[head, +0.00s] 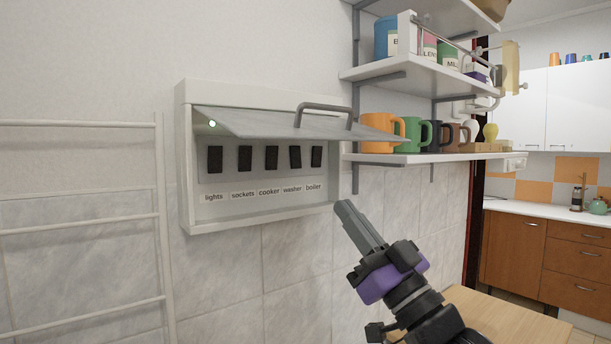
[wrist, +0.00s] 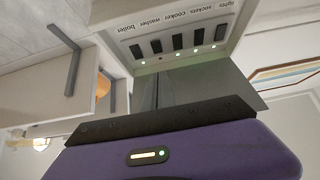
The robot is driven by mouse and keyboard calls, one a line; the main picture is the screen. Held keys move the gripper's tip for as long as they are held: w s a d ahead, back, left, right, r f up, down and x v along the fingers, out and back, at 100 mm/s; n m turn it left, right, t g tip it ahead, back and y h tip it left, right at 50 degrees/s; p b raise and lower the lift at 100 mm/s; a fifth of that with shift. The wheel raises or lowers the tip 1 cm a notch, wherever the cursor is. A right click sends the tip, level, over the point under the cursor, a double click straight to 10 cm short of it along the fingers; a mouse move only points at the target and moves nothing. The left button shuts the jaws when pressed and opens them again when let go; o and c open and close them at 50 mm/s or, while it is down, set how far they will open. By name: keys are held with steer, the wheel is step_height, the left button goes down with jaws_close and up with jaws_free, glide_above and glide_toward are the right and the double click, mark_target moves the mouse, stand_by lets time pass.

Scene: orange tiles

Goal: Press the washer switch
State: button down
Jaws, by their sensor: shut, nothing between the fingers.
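A white switch box (head: 186,160) is on the wall with its flap (head: 260,122) raised. Inside is a row of several black switches. The washer switch (head: 295,157) is second from the right, above its "washer" label (head: 292,189). In the wrist view, the row is upside down and the washer switch (wrist: 156,46) is second from the left. My gripper (head: 344,206) is shut and empty, below and right of the box, apart from the switches. Its grey fingers (wrist: 148,92) point toward the box in the wrist view.
The raised flap with its grey handle (head: 323,107) overhangs the switches. Right of the box, a shelf (head: 440,156) holds several mugs, with more shelves above. A white rail rack (head: 160,230) stands left. A wooden table top (head: 510,320) is at lower right.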

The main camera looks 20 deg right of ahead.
mark_target(295, 165)
steer(key=p+x, duration=0.1)
steer(key=x, duration=0.3)
steer(key=f+p+x, duration=0.1)
steer(key=x, duration=0.3)
steer(key=w+p+x, duration=0.1)
steer(key=p+x, duration=0.1)
steer(key=x, duration=0.1)
steer(key=shift+w+a, duration=0.3)
steer(key=shift+w, duration=0.05)
steer(key=shift+w+a+f, duration=0.1)
steer(key=shift+w+a, duration=0.05)
steer(key=shift+w, duration=0.4)
steer(key=shift+w+a+f, duration=0.1)
steer(key=shift+w+f, duration=0.1)
steer(key=shift+w, duration=0.15)
steer(key=shift+r, duration=0.1)
